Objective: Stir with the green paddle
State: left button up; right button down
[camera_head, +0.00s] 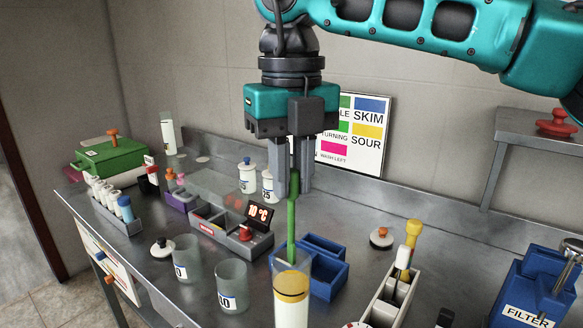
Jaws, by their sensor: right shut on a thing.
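The green paddle (291,222) is upright in my right gripper (293,190), which is shut on its upper part. The paddle's lower end meets the mouth of a tall clear cylinder (292,312) at the bottom centre. The cylinder holds pale liquid with a yellow layer on top. I cannot tell how far the paddle's tip reaches inside. My left gripper is not in view.
Two clear beakers (232,287) stand left of the cylinder, with a blue open tray (325,272) behind it. A grey thermometer unit (215,232) is farther left. A white rack (392,292) and blue filter box (530,290) stand right.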

aim_at(291, 241)
jog(key=shift+f+b, duration=0.9)
jog(key=shift+f, duration=0.5)
jog(key=shift+f+b, duration=0.75)
jog(key=shift+f, duration=0.3)
jog(key=shift+f+b, duration=0.5)
jog(key=shift+f, duration=0.2)
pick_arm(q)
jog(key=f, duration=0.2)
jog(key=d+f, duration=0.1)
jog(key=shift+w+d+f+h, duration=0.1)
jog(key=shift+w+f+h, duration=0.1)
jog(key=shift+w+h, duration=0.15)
pick_arm(e)
jog(key=shift+f, duration=0.3)
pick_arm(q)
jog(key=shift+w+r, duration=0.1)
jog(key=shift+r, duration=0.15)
